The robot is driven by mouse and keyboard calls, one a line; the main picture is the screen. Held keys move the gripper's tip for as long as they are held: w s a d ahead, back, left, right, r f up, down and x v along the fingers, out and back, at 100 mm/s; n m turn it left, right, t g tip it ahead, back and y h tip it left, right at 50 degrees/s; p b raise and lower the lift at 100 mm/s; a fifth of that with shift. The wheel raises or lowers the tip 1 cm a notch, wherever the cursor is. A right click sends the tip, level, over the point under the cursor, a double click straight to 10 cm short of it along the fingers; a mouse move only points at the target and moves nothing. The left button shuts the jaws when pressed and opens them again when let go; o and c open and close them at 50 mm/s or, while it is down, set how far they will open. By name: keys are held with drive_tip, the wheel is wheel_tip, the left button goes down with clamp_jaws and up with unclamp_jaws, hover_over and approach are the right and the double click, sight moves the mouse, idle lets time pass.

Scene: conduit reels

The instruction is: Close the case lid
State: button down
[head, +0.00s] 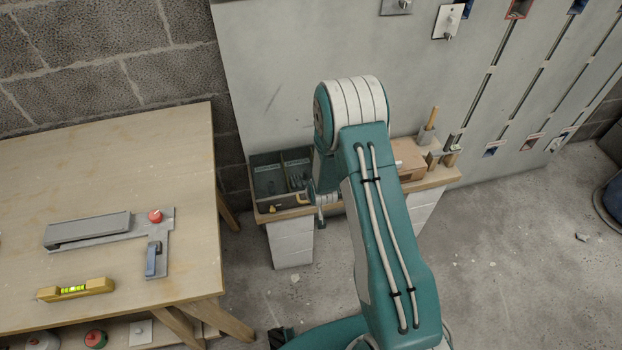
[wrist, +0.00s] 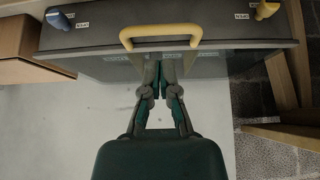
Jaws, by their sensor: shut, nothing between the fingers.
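The dark grey case (head: 262,208) stands on a wooden shelf left of my arm. In the head view its inside shows, with divided compartments and small items, so it looks open. My arm hides its right part, and I cannot make out the lid's full outline. In the wrist view a dark case face (wrist: 90,40) spans the top, with a yellow handle (wrist: 160,33) at its middle, a blue latch (wrist: 60,18) at left and a yellow latch (wrist: 267,10) at right. My gripper (wrist: 162,62) is shut and empty, its fingertips close below the handle; contact is unclear.
A brown box (head: 407,158) and a wooden-handled tool (head: 429,127) sit right of the case. A workbench (head: 130,150) with a spirit level (head: 75,290) and a metal fixture (head: 105,230) stands at left. A grey wall panel (head: 270,60) rises behind. The floor in front is mostly clear.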

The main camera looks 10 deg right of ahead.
drive_tip(key=shift+s+f, duration=0.25)
drive_tip(key=shift+f, duration=0.9)
drive_tip(key=shift+s+f, duration=0.25)
drive_tip(key=shift+f, duration=0.9)
drive_tip(key=shift+s, duration=0.1)
